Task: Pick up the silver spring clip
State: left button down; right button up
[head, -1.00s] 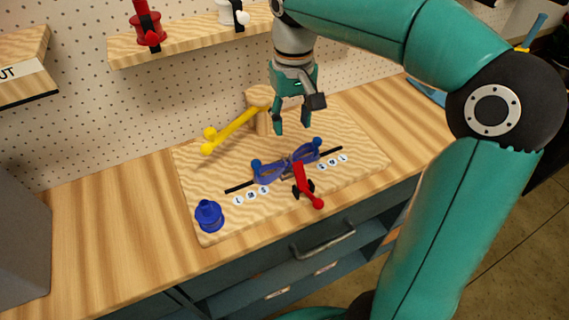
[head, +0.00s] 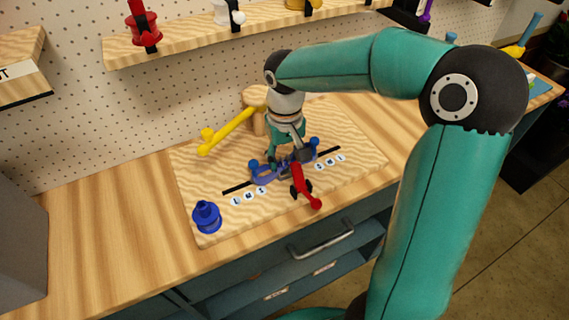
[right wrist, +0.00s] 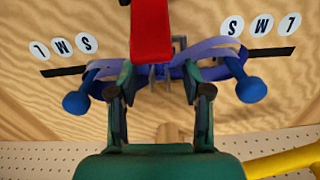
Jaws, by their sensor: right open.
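My right gripper (head: 288,160) is open and points down over the middle of the board, among the blue straps (head: 264,177). In the right wrist view its two fingers (right wrist: 158,84) stand apart, one on each side of a small grey metal part (right wrist: 158,72). This seems to be the silver spring clip, but it is mostly hidden under the red lever (right wrist: 151,32) and between the straps. I cannot tell whether the fingers touch it. In the head view the fingers hide most of this spot. My left gripper is not in view.
The wooden board (head: 215,181) also carries a yellow lever (head: 228,130) behind, a blue knob (head: 206,216) at front left, and blue balls beside the straps. The red lever (head: 304,186) sticks out toward the front. A shelf (head: 185,42) runs along the pegboard.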

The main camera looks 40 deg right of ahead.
jog(key=shift+c, duration=0.2)
grip_shut()
jog(key=shift+r, duration=0.1)
